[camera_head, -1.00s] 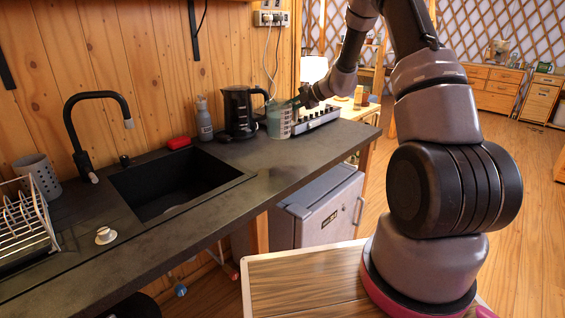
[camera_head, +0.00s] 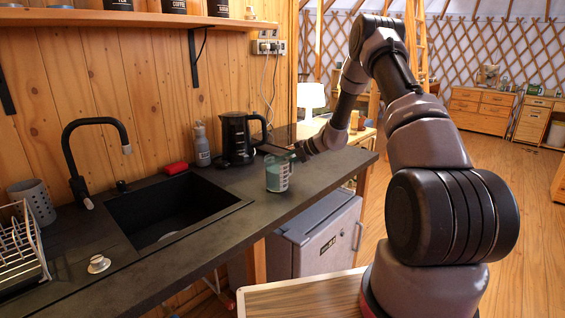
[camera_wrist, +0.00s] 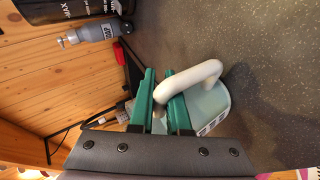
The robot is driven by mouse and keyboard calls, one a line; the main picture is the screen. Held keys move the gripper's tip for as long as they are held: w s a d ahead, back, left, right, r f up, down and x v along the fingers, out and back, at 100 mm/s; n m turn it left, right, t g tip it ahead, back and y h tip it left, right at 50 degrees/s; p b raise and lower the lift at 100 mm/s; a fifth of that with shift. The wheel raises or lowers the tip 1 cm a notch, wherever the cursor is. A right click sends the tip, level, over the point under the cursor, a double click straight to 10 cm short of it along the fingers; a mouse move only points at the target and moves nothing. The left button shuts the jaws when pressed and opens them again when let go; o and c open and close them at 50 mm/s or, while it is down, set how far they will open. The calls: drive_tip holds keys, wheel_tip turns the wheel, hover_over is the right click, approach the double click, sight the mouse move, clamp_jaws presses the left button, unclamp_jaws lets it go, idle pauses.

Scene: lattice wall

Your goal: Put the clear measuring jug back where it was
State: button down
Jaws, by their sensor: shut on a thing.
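The measuring jug (camera_head: 278,174) is a see-through, greenish cup with pale markings on its side. It is upright at the right part of the dark counter; I cannot tell whether its base touches the top. My gripper (camera_head: 292,153) reaches in from the right at the height of its rim. In the wrist view the green fingers of my gripper (camera_wrist: 162,104) are closed around the jug's white curved handle. The jug body (camera_wrist: 211,104) shows to the right of the fingers, partly hidden by the handle and a finger.
A black kettle (camera_head: 236,139) stands behind and left of the jug, beside a grey soap bottle (camera_head: 201,146). A red sponge (camera_head: 176,168) lies by the sink (camera_head: 166,207). Bare counter (camera_head: 235,181) lies left of the jug. The counter's front edge is close to it.

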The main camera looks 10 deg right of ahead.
drive_tip(key=shift+f, duration=0.15)
drive_tip(key=c, duration=0.9)
unclamp_jaws()
